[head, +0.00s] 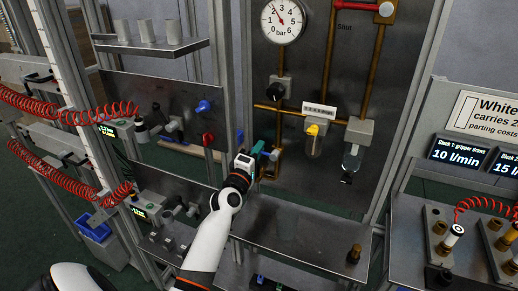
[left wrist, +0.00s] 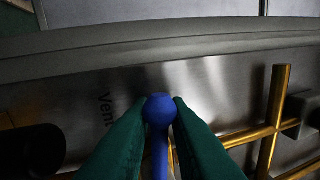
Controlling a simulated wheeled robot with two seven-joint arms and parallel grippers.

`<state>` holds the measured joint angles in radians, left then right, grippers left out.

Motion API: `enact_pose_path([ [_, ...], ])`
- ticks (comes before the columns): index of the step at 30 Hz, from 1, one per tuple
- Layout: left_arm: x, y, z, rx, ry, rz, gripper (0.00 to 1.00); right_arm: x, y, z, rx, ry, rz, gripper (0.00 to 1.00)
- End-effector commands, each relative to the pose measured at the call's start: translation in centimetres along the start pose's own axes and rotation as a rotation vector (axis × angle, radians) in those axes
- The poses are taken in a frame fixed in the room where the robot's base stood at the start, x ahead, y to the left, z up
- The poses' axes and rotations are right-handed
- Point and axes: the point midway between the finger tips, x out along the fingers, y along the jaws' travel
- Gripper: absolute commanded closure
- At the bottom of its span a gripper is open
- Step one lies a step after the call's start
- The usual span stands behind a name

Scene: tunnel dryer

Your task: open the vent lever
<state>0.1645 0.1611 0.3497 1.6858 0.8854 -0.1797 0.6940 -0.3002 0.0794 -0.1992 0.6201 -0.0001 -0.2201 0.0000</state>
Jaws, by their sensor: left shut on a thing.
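The vent lever (left wrist: 159,108) is blue with a round knob; in the left wrist view it stands upright in the picture between my green fingertips. My left gripper (left wrist: 160,120) is shut on it, one finger on each side of the knob. The word "Vent" (left wrist: 108,108) is printed on the metal panel to the left of the knob. In the head view my left gripper (head: 266,151) is at the left edge of the gauge panel, and its fingers mostly hide the lever. My right gripper is not in view.
Brass pipes (head: 327,60) run over the panel (head: 345,95), below a round pressure gauge (head: 282,21). A yellow-topped filter bowl (head: 314,140) and a second bowl (head: 354,155) hang right of my gripper. Red coiled hoses (head: 65,108) hang at left. A metal shelf (head: 300,235) lies below.

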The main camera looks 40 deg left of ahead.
Motion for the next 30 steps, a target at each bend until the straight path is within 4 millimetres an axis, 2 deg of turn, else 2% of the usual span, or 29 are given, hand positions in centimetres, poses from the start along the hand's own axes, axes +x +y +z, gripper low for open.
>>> enact_pose_path([
  [9,-0.10,0.58,0.00,-0.114,-0.024,0.000,1.00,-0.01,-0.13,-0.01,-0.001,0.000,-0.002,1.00],
  [25,-0.14,0.71,-0.03,-0.135,-0.027,0.000,1.00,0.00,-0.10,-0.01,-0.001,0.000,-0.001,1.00],
  [26,-0.14,0.71,-0.03,-0.135,-0.027,0.000,0.81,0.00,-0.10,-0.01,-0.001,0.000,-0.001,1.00],
  [27,-0.14,0.72,-0.03,-0.135,-0.027,0.001,0.74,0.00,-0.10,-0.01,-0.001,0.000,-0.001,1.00],
  [30,-0.14,0.71,-0.04,-0.134,-0.027,0.001,0.72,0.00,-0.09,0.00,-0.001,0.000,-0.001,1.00],
])
